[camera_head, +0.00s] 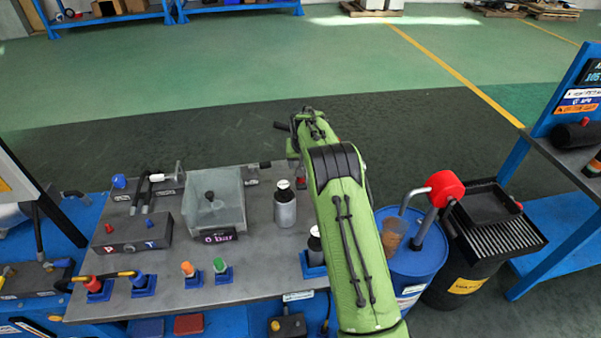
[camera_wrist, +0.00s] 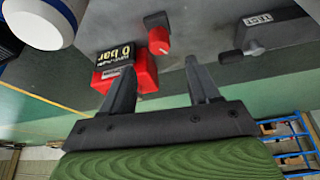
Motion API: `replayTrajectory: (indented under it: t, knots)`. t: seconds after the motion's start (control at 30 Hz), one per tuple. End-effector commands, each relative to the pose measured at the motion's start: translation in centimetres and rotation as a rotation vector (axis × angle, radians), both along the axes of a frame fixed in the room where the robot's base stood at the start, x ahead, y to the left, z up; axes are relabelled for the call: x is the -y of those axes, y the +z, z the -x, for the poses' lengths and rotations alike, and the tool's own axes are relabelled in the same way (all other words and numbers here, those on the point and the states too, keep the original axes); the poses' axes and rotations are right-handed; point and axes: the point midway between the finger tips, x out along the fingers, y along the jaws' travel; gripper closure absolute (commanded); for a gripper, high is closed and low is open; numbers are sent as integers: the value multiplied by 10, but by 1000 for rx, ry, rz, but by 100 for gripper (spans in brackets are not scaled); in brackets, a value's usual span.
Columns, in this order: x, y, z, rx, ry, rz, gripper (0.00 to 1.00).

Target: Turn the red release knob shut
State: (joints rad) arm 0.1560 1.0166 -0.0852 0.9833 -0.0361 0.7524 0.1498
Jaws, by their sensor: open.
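The red release knob (camera_wrist: 158,40) shows in the wrist view, on a dark base on the grey bench top. My gripper (camera_wrist: 160,64) is open, with its two dark fingers spread and pointing toward the knob. The knob lies between the lines of the fingers, just beyond the tips. No contact shows. A red box (camera_wrist: 145,76) with a "0 bar" display (camera_wrist: 116,52) stands close to the left finger and is partly hidden by it. In the head view my green arm covers the gripper and most of this area, so the knob cannot be made out there.
A grey block labelled TEST (camera_wrist: 275,28) stands right of the knob in the wrist view. A blue drum (camera_head: 415,262) is right of my arm.

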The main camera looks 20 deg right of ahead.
Motion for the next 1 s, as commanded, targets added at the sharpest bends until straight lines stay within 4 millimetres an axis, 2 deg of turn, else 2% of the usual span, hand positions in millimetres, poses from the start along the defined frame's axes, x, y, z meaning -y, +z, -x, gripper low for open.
replayTrajectory:
  t: [0.03,0.1,0.2,0.3,0.43,0.67,1.0]
  knots:
    - [2,-15,-5,-3,0,0,39]
    - [4,-30,-11,-2,-1,-1,39]
    - [6,-51,-19,-2,-1,-1,39]
    - [8,-62,-24,0,-1,0,39]
    - [8,-69,-27,0,0,0,39]
    - [8,-69,-27,0,0,0,39]
    - [8,-69,-27,0,0,0,91]
